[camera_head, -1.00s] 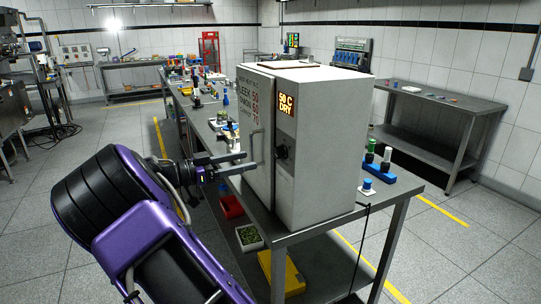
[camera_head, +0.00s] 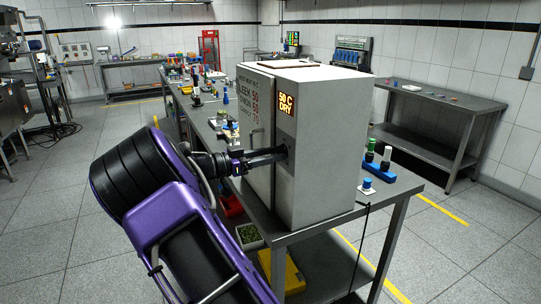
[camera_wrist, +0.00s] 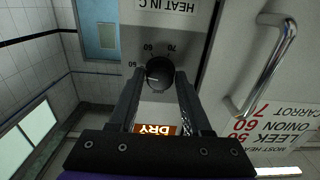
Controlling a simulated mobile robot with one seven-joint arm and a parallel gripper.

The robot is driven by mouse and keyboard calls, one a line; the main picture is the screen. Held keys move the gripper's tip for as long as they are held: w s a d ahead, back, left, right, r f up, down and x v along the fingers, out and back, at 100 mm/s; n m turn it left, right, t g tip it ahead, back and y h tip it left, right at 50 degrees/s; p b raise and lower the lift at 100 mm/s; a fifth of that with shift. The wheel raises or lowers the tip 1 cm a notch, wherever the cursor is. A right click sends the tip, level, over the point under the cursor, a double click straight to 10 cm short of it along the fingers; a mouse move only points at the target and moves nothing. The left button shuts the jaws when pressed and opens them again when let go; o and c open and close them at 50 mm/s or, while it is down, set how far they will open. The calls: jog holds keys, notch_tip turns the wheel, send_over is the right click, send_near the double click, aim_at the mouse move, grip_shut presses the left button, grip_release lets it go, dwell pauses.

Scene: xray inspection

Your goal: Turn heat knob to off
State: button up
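The heat knob (camera_wrist: 160,72) is a round black dial on the front of the pale grey cabinet (camera_head: 318,175). In the wrist view a pale line on it points left, towards a numbered mark; other numbers sit around it, and a small mark below it is too small to read. The orange display (camera_head: 286,104) above the knob reads 50 C DRY. My gripper (camera_head: 282,152) reaches the cabinet front. In the wrist view my gripper (camera_wrist: 160,75) looks open, with one fingertip on each side of the knob. Whether the fingertips touch it is unclear. In the head view my fingers hide most of the knob.
A metal door handle (camera_wrist: 268,65) stands out from the cabinet close to the right of my fingers. The cabinet stands on a metal table (camera_head: 345,222) with small bottles and blue holders (camera_head: 377,170). Open floor lies left of my arm.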

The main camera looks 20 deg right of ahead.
grip_shut()
jog(key=shift+n, duration=0.3)
jog(key=n, duration=0.9)
jog(key=shift+s+r, duration=0.1)
jog(key=shift+r, duration=0.05)
jog(key=n+p, duration=0.3)
jog(key=n, duration=0.2)
jog(key=shift+n, duration=0.3)
jog(key=n+p, duration=0.2)
jog(key=n, duration=0.2)
jog(key=shift+n, duration=0.3)
